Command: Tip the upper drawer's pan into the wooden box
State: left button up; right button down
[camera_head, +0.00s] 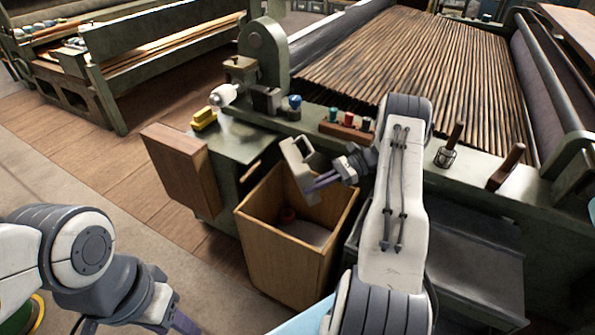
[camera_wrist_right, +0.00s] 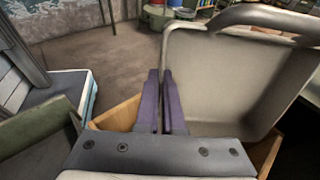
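The grey metal pan (camera_head: 300,168) is tilted steeply above the open wooden box (camera_head: 285,262). My right gripper (camera_head: 316,184) is shut on the pan's wall. In the right wrist view, the purple fingers (camera_wrist_right: 162,100) are close together at the edge of the pan (camera_wrist_right: 240,80), whose hollow side shows and looks empty. The box's rim (camera_wrist_right: 115,113) shows below it.
The loom frame's green rail (camera_head: 240,140) runs behind the box, bearing a yellow block (camera_head: 204,117), spools (camera_head: 333,114) and wooden-handled tools (camera_head: 447,156). A brown wooden panel (camera_head: 178,168) juts out left of the box. Dark metal steps or drawers (camera_head: 475,270) stand to the right.

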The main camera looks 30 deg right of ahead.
aim_at(305, 167)
dwell(0.5)
notch_tip(305, 167, up, 3)
jog(key=g+h+p, duration=0.1)
jog(key=h+p, duration=0.4)
jog(key=p, duration=0.2)
jog(key=g+h+p, duration=0.1)
jog(key=h+p, duration=0.4)
jog(key=p, duration=0.3)
jog(key=shift+a+p, duration=0.1)
jog(key=shift+p, duration=0.2)
jog(key=h+p, duration=0.4)
jog(key=p, duration=0.5)
jog(key=shift+r+g, duration=0.2)
jog(key=shift+g, duration=0.2)
jog(key=shift+p, duration=0.65)
jog(key=shift+f, duration=0.2)
